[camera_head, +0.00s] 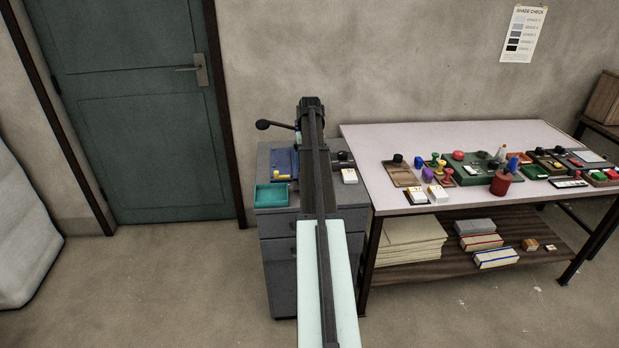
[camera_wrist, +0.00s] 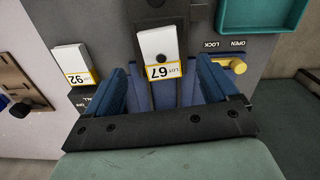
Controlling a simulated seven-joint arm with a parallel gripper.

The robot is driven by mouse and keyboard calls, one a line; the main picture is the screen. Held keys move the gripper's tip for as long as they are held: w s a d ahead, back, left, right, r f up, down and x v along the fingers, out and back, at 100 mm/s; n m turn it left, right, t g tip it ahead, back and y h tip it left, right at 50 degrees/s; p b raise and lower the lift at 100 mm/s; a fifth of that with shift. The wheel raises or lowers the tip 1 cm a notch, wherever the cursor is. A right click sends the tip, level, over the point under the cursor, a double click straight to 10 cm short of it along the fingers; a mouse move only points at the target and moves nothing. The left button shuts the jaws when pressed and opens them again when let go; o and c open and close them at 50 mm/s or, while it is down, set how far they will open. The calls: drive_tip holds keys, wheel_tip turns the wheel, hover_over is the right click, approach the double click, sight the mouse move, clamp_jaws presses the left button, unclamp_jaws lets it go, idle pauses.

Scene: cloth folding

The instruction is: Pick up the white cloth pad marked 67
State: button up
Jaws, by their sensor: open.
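The white cloth pad marked 67 (camera_wrist: 155,44) shows in the wrist view at the upper middle, with a yellow-edged "LOT 67" label on its near end. It lies at a dark blue fixture (camera_wrist: 188,84). My gripper (camera_wrist: 162,68) has two blue fingers on a dark bolted bar. They are open, one on each side of the pad's label end, with gaps and nothing held. The height of the fingers above the pad is hard to tell. In the head view my arm hides the pad and the gripper.
A pad marked 92 (camera_wrist: 71,62) lies to the left. A yellow knob (camera_wrist: 238,66) beside OPEN and LOCK lettering is close right of the fixture. A teal tray (camera_head: 271,195) sits on the grey cabinet (camera_head: 278,248). The crowded table (camera_head: 365,140) stands to the right.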

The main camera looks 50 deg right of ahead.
drive_tip(key=shift+f, duration=2.9)
drive_tip(key=shift+c, duration=0.5)
drive_tip(key=c, duration=1)
drive_tip(key=shift+r, duration=0.1)
drive_tip(key=shift+c, duration=0.2)
